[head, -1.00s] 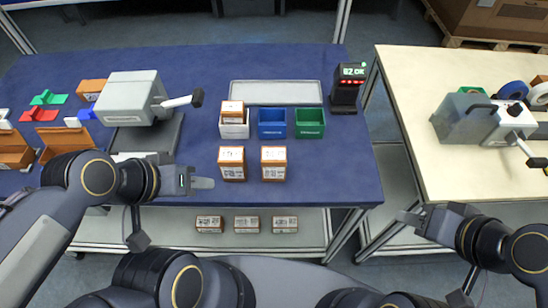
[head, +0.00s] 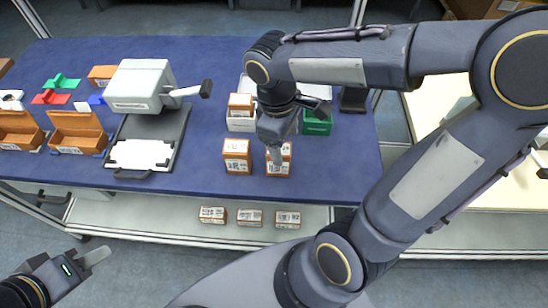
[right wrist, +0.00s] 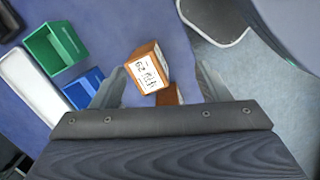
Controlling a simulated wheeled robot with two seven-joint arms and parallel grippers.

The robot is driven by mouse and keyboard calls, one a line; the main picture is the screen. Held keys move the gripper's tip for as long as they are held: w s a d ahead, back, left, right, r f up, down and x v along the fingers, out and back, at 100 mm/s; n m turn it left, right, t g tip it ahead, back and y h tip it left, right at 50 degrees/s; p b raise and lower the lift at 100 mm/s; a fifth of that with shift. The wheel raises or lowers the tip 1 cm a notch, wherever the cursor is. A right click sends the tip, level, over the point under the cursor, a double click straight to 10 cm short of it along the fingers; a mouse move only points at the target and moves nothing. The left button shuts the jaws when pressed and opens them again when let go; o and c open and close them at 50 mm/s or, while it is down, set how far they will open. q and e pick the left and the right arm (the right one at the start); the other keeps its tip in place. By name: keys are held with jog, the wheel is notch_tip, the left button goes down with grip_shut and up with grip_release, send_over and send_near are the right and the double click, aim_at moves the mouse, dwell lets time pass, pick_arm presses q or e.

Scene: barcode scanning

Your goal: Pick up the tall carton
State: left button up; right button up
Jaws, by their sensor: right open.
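Two orange-brown cartons with white printed labels stand near the front of the blue table: a left one (head: 237,156) and a right one (head: 285,168). They look alike in height, so I cannot tell which is the tall carton. My right gripper (head: 275,152) is over the right carton and partly hides it. In the right wrist view, my right gripper (right wrist: 161,70) is open, with a carton (right wrist: 148,68) showing between its spread fingers. A second carton (right wrist: 165,97) is mostly hidden behind the gripper body. My left gripper (head: 95,257) is low at the left, in front of the table.
Behind the cartons are a white bin (head: 241,125) holding another carton (head: 240,103), a green bin (head: 318,125) and a blue bin (right wrist: 82,90). A grey machine (head: 140,87) stands to the left. Several small boxes (head: 249,217) lie on the lower shelf.

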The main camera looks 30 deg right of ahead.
jog(key=w+a+f+n+g+h, duration=0.1)
jog(key=w+a+f+n+h, duration=0.15)
jog(key=w+n, duration=0.2)
jog(key=shift+m, duration=0.25)
jog(key=x, duration=0.4)
jog(key=p+x, duration=0.1)
jog(key=x, duration=0.3)
jog(key=shift+w+d+f, duration=0.15)
jog(key=shift+d+f, duration=0.1)
jog(key=shift+f, duration=0.1)
jog(key=c, duration=1.2)
